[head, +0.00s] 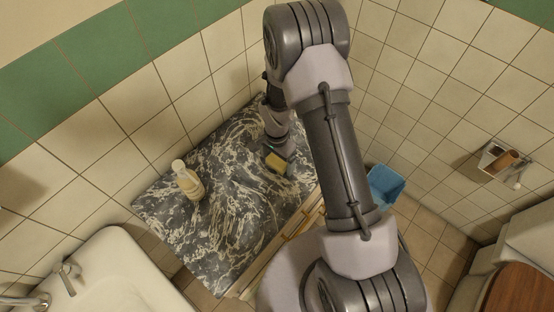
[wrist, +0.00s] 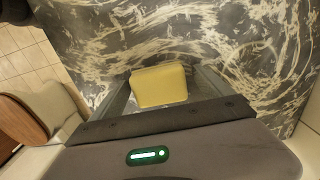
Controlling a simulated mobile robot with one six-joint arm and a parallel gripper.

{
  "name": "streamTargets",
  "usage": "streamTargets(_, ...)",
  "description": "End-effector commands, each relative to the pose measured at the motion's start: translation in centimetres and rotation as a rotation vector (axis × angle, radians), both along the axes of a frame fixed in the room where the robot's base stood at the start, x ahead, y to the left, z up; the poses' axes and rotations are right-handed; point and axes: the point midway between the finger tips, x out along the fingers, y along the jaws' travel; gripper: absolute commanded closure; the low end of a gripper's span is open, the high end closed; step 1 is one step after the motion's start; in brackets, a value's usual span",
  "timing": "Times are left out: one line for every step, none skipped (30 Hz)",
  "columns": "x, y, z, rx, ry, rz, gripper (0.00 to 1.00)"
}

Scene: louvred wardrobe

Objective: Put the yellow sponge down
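The yellow sponge (head: 276,162) is at the end of my gripper (head: 281,157), low over the right part of the dark marbled counter (head: 225,215). In the wrist view the sponge (wrist: 159,86) sits between the two grey fingers (wrist: 160,78), which press against its left and right sides. My gripper is shut on it. The marbled surface (wrist: 250,40) fills most of the view behind the sponge. I cannot tell whether the sponge touches the counter. My arm hides part of the counter's right side in the head view.
A cream bottle (head: 188,181) with a pale cap stands on the counter, left of the sponge. The counter between them is clear. A white basin (head: 105,280) is at lower left, a blue bin (head: 385,185) right of the counter. Tiled walls rise behind.

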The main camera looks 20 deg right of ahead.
Motion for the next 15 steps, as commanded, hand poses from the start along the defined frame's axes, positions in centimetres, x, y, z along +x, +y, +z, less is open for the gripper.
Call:
streamTargets(0.0, 0.0, 0.0, 0.000, 0.000, 0.000, 0.11)
streamTargets(0.0, 0.0, 0.0, 0.000, 0.000, 0.000, 0.11)
streamTargets(0.0, 0.0, 0.0, 0.000, 0.000, 0.000, 0.11)
streamTargets(0.0, 0.0, 0.0, 0.000, 0.000, 0.000, 0.11)
streamTargets(0.0, 0.0, 0.0, 0.000, 0.000, 0.000, 0.11)
streamTargets(0.0, 0.0, 0.0, 0.000, 0.000, 0.000, 0.11)
streamTargets(0.0, 0.0, 0.1, 0.000, 0.000, 0.000, 0.11)
streamTargets(0.0, 0.0, 0.3, 0.000, 0.000, 0.000, 0.11)
streamTargets(0.0, 0.0, 0.7, 0.000, 0.000, 0.000, 0.11)
streamTargets(0.1, 0.0, 1.2, 0.000, -0.002, 0.000, 0.11)
streamTargets(0.1, 0.0, 1.8, 0.000, -0.004, 0.000, 0.11)
streamTargets(0.1, 0.0, 2.9, 0.000, -0.004, 0.000, 0.11)
streamTargets(0.1, 0.0, 3.9, 0.000, -0.004, 0.000, 0.11)
streamTargets(0.2, 0.0, 4.8, -0.001, -0.004, 0.001, 0.11)
streamTargets(0.1, 0.0, 6.0, -0.001, -0.004, 0.000, 0.11)
